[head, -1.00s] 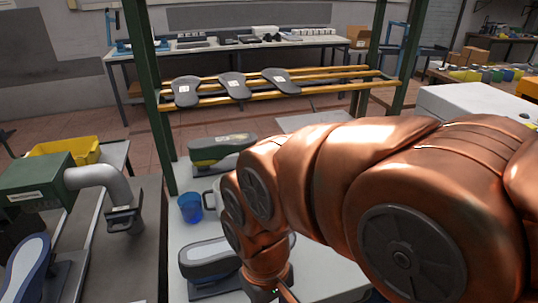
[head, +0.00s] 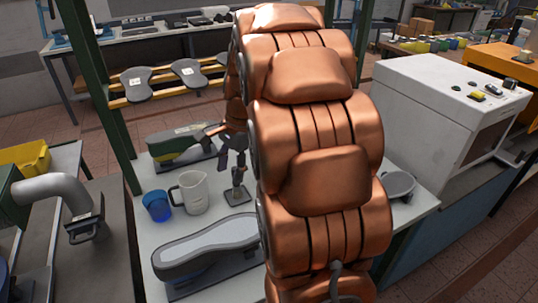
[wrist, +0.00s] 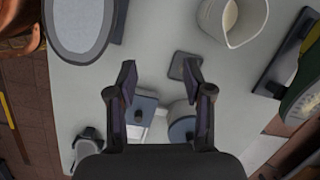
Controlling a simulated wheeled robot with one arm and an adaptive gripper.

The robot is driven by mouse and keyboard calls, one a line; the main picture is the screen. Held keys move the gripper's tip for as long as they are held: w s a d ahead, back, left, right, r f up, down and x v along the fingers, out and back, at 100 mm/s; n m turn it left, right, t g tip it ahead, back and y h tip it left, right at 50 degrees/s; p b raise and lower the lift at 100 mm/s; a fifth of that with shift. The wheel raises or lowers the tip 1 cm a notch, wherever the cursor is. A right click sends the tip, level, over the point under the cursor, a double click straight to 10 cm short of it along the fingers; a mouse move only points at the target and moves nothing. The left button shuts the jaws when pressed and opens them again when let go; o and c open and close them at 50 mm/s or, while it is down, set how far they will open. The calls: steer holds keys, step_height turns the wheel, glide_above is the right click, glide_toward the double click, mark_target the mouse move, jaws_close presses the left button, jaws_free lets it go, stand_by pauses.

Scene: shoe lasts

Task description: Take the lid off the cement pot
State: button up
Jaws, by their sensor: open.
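My gripper (wrist: 160,76) is open and empty above the pale bench, with its fingers pointing to the top of the wrist view. Its dark fingers (head: 234,150) show in part beside my arm in the head view. In the wrist view, a round blue-grey topped pot (wrist: 182,126) stands near the right finger, which covers part of it; it looks like the cement pot with its lid on, but I cannot be sure. A squarish blue-grey topped thing (wrist: 145,105) is beside it, between the fingers. My arm hides both in the head view.
A cream jug (head: 192,193), a blue cup (head: 157,206) and a small square-based stand (head: 238,195) are on the bench (head: 225,212). A grey shoe last (head: 205,247) is in front, a green one (head: 180,146) behind.

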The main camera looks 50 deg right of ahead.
steer(key=w+d+m+t, duration=0.1)
steer(key=d+m, duration=0.2)
steer(key=d, duration=0.4)
steer(key=w+d+f+m+t, duration=0.1)
steer(key=d+m, duration=0.3)
steer(key=d, duration=0.4)
steer(key=w+d+f+m, duration=0.1)
steer(key=w+d+m, duration=0.1)
steer(key=d+m, duration=0.2)
steer(key=shift+w+d+t+p, duration=0.1)
steer(key=shift+d+t+p, duration=0.3)
steer(key=shift+d, duration=1.35)
steer(key=shift+p+x, duration=1.3)
steer(key=shift+x, duration=2.4)
steer(key=shift+d, duration=0.15)
jaws_close()
